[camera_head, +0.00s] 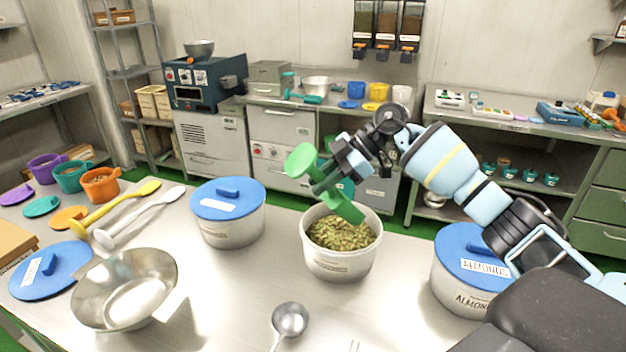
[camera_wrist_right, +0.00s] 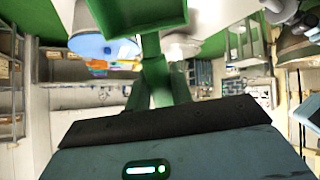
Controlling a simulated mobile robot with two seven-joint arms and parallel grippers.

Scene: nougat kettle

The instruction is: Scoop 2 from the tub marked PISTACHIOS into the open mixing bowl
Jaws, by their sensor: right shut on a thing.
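The open tub (camera_head: 338,268) in the middle of the table holds greenish nuts (camera_head: 340,234); its label is too small to read. My right gripper (camera_head: 330,176) is shut on a green scoop (camera_head: 345,207), above the tub. The scoop's lower part hangs in the tub's opening; I cannot tell whether it touches the nuts. In the right wrist view the scoop (camera_wrist_right: 140,14) shows a green hollow, cut off by the top edge, with no nuts visible in it. The open metal mixing bowl (camera_head: 125,288) stands at the front left. My left gripper is out of view.
A closed blue-lidded tub (camera_head: 228,215) stands left of the open tub, and the ALMONDS tub (camera_head: 470,275) right. A blue lid (camera_head: 52,270) lies beside the bowl. A yellow spoon (camera_head: 115,208), a white spoon (camera_head: 140,216) and a metal ladle (camera_head: 290,319) lie on the table.

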